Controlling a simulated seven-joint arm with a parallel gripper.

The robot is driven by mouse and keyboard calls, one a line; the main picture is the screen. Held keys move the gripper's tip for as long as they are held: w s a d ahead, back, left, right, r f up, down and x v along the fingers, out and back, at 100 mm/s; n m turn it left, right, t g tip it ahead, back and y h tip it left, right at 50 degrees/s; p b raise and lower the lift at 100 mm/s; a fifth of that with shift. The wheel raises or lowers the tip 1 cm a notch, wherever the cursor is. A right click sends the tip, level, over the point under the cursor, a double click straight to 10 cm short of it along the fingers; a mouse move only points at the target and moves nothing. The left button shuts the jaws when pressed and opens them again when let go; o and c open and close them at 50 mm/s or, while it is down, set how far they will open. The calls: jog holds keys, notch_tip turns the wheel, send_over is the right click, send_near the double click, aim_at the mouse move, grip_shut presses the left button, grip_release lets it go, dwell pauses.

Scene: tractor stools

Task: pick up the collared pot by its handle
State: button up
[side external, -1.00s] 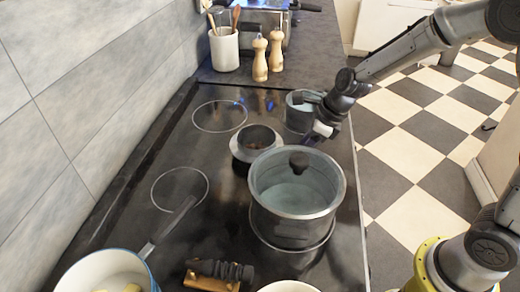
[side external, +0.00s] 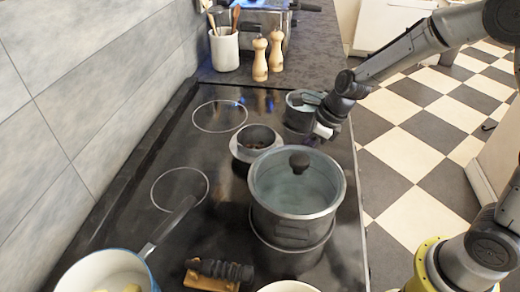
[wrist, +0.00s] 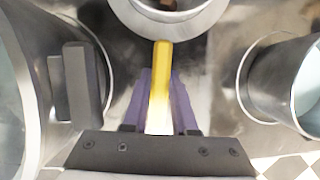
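The collared pot (side external: 243,153) is small, with a wide pale grey collar and a dark inside, and stands on the cooktop. Its collar shows at the top of the wrist view (wrist: 205,24). My gripper (side external: 321,131) is to the right of it, apart from it in the side view. In the wrist view, my gripper (wrist: 161,85) has purple fingers on both sides of a yellow bar that reaches up to the collar's edge. I cannot tell whether this bar is the pot's handle or part of my gripper. No handle of this pot shows clearly in the side view.
A large glass-lidded pot (side external: 293,215) stands in front, close to my gripper's left in the wrist view (wrist: 30,90). A small metal pot (side external: 299,119) stands behind my gripper. A utensil crock (side external: 224,52) and two wooden mills (side external: 260,60) stand at the back.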

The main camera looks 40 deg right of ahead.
grip_shut()
jog(key=shift+r, duration=0.2)
